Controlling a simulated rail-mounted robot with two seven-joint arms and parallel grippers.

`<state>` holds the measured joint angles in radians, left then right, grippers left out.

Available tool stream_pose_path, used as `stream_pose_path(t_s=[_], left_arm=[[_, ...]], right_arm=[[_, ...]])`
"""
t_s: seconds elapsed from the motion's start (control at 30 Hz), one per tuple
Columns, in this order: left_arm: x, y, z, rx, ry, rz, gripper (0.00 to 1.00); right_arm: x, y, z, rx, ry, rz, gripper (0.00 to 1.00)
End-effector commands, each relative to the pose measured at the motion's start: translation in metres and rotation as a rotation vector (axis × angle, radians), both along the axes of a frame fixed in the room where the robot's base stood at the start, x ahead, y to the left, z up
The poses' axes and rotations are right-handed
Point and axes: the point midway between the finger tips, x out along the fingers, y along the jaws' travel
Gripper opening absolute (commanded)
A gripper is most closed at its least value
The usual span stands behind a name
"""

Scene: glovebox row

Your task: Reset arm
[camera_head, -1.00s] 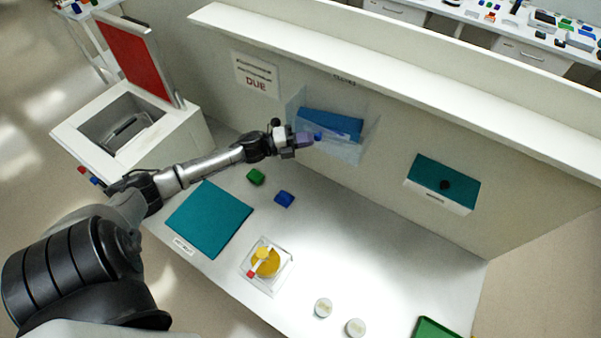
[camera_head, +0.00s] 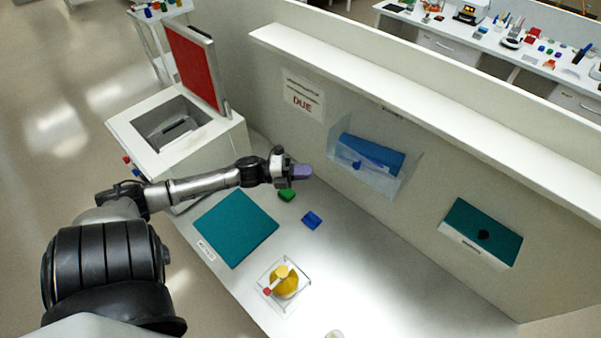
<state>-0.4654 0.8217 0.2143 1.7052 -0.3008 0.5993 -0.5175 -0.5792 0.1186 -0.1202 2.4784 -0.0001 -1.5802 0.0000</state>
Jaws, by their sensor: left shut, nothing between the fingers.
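My left arm comes in from the left and reaches over the bench. Its gripper (camera_head: 300,171) is shut and empty, with purple-looking fingertips. It hovers above the bench near a green block (camera_head: 287,195), left of the clear wall pocket and apart from it. The clear wall pocket (camera_head: 378,185) holds a blue sheet (camera_head: 371,154) and a small blue item (camera_head: 356,164). My right gripper is not in view.
A teal mat (camera_head: 236,228), a blue block (camera_head: 312,220) and a clear tray (camera_head: 298,300) with a yellow dish lie on the bench. A white bin with a raised red lid (camera_head: 194,68) stands left. A teal-fronted wall box (camera_head: 484,232) is at right.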

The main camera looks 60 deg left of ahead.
Motion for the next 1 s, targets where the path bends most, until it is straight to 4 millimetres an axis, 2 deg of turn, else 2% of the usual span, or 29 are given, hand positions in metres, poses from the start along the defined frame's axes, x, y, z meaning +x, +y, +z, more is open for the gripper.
stream_pose_path(t_s=[0.2, 0.57, 0.67, 0.83, 1.0], left_arm=[[-0.009, 0.004, 0.001, 0.0, -0.001, -0.001, 0.0], [-0.008, 0.007, -0.001, -0.033, 0.026, 0.014, 0.0], [-0.001, 0.022, -0.009, -0.06, 0.092, 0.117, 0.0], [0.009, 0.068, -0.029, -0.132, 0.247, 0.429, 0.0], [0.006, 0.096, -0.038, -0.234, 0.376, 0.746, 0.0]], right_arm=[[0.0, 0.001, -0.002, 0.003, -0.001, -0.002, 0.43], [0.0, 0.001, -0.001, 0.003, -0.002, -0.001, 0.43], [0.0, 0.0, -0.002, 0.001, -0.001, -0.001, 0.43], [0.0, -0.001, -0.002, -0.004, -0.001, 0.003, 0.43], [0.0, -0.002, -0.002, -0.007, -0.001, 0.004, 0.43]])
